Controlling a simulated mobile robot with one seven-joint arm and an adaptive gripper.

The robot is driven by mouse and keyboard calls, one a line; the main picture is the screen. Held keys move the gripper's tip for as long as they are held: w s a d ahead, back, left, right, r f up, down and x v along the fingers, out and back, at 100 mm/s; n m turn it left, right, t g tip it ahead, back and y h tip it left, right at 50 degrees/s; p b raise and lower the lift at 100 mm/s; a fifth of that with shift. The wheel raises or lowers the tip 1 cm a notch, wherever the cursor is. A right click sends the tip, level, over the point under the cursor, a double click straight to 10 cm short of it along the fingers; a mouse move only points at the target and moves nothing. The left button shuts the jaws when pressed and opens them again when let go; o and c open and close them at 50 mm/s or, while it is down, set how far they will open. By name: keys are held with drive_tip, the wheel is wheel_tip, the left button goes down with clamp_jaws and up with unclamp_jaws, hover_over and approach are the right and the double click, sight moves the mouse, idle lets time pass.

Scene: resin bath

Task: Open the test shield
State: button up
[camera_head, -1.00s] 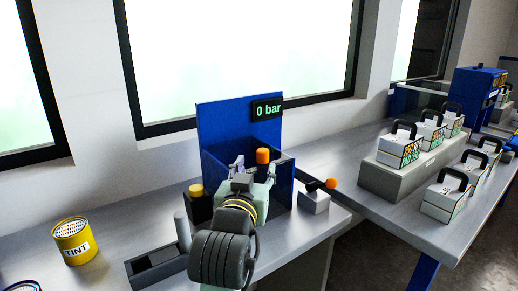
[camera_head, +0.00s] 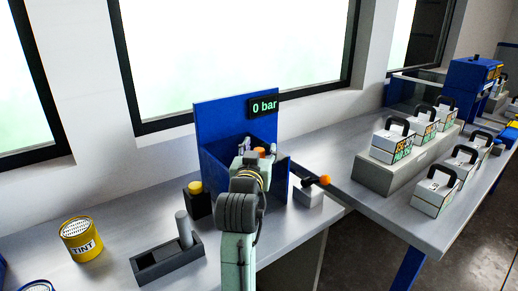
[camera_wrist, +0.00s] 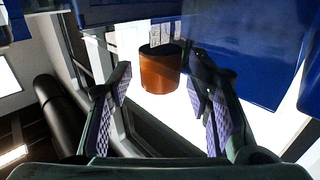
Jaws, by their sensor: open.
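The test station is a blue box (camera_head: 215,170) with a tall back panel and a display reading 0 bar (camera_head: 264,106). An orange knob (camera_head: 260,152) shows at the box, largely hidden by my gripper in the head view. I cannot make out a separate shield panel. My gripper (camera_head: 261,147) is open and empty at the box. In the wrist view the orange knob (camera_wrist: 160,72) lies ahead between the two spread fingers, with a gap on both sides. Blue walls (camera_wrist: 240,65) stand behind and to the right of it.
A yellow button on a dark block (camera_head: 196,190) and a grey tray with an upright post (camera_head: 165,262) stand left of the box. An orange-tipped lever (camera_head: 322,181) stands to the right. A yellow TINT can (camera_head: 80,240) is at far left. White handled cases (camera_head: 392,142) fill the right bench.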

drive_tip(key=shift+c, duration=0.5)
clamp_jaws()
idle(0.3)
